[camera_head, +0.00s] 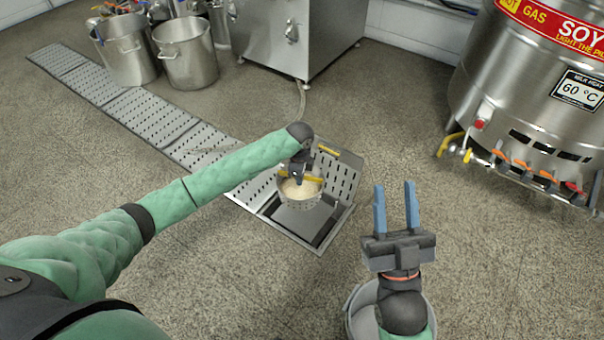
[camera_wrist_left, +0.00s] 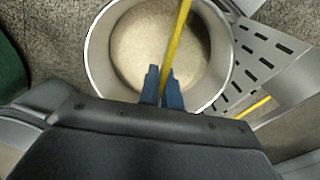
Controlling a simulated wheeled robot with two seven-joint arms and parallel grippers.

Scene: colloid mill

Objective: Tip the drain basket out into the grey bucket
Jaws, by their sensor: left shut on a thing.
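The drain basket (camera_head: 299,194) is a small perforated metal basket with a yellow handle and pale mushy contents. My left gripper (camera_head: 300,178) is shut on its yellow handle and holds the basket upright over the open drain pit. In the left wrist view the basket (camera_wrist_left: 92,62) shows from above with the pale contents inside, and the gripper (camera_wrist_left: 163,88) pinches the yellow handle bar. My right gripper (camera_head: 396,208) is open and empty, fingers pointing up the picture. The grey bucket (camera_head: 353,309) is at the bottom, partly hidden under my right wrist.
A slotted drain cover with a yellow handle (camera_head: 329,151) stands tilted behind the pit (camera_head: 328,227). Drain grates (camera_head: 145,112) run to the upper left. Steel pots (camera_head: 187,62), a steel cabinet (camera_head: 290,35) and a large heated tank (camera_head: 530,90) stand behind. The floor between is clear.

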